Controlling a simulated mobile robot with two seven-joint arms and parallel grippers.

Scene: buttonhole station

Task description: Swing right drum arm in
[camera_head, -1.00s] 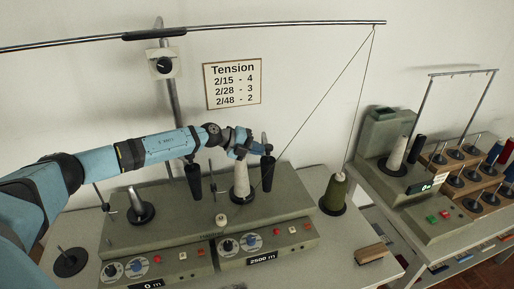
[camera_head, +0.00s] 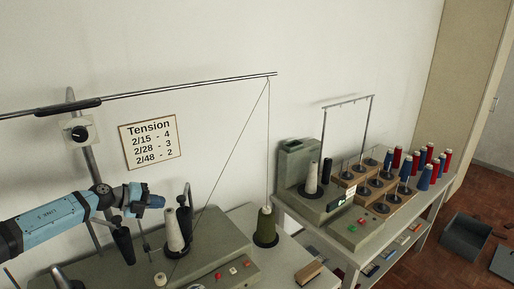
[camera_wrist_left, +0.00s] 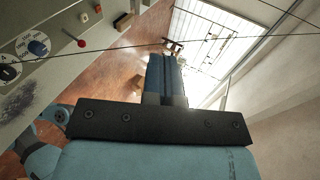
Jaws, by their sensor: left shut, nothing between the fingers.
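The right drum arm's black drum (camera_head: 184,223) stands close against the right side of the white cone (camera_head: 173,232) on the grey winder (camera_head: 210,250) in the head view. My left gripper (camera_head: 158,201) is shut and empty, at the height of the drum's top and just left of it. I cannot tell whether it touches the arm. In the left wrist view its shut fingers (camera_wrist_left: 165,80) show with nothing between them; the drum is not clear there. The left black drum (camera_head: 123,242) hangs below my wrist. My right gripper is out of view.
A green cone (camera_head: 265,227) stands right of the winder, with its thread running up to the overhead rod (camera_head: 200,84). A second machine (camera_head: 301,172) and racks of spools stand farther right. In the wrist view a thread (camera_wrist_left: 110,47) crosses above the fingers.

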